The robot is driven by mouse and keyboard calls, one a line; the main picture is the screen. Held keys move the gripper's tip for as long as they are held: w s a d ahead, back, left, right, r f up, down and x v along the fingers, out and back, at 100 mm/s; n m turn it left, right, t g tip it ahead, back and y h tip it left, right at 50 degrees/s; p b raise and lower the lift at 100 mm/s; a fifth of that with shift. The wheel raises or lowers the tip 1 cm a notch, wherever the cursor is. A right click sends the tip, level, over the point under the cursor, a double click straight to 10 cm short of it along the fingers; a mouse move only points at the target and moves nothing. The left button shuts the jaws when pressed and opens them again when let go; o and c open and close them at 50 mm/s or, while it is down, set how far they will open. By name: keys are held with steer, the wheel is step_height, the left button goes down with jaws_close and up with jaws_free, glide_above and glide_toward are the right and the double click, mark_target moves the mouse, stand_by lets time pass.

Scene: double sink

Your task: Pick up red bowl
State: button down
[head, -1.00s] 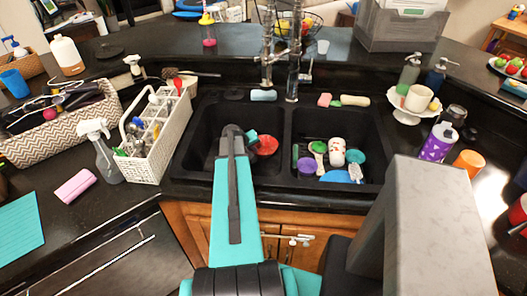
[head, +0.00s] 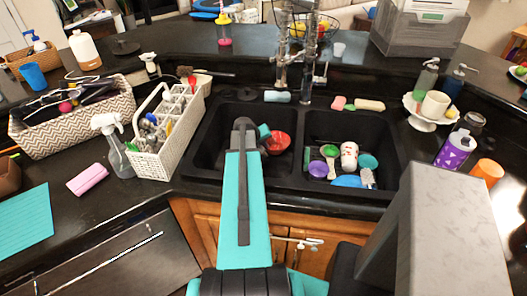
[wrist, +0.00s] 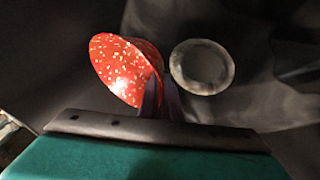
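The red bowl (head: 278,143) shows in the left basin of the double sink, partly behind my arm in the head view. In the wrist view the speckled red bowl (wrist: 122,68) is tilted, left of my fingers. My gripper (wrist: 163,92) has its narrow dark fingers close together at the bowl's right edge, and the bowl's wall appears pinched between them. In the head view only a teal part of my gripper (head: 264,131) shows beside the bowl; the fingertips are hidden. A round drain (wrist: 202,67) shows right of the fingers, apart from the bowl.
The divider (head: 299,150) stands right of the bowl. The right basin holds a white cup (head: 349,156), a green scoop (head: 330,152) and other dishes. The faucet (head: 282,70) rises behind the sink. A white caddy (head: 165,135) stands at the left rim.

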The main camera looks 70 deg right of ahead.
step_height(320, 180, up, 14)
steer(key=b, duration=0.3)
steer(key=shift+r, duration=0.25)
stand_by(0.8)
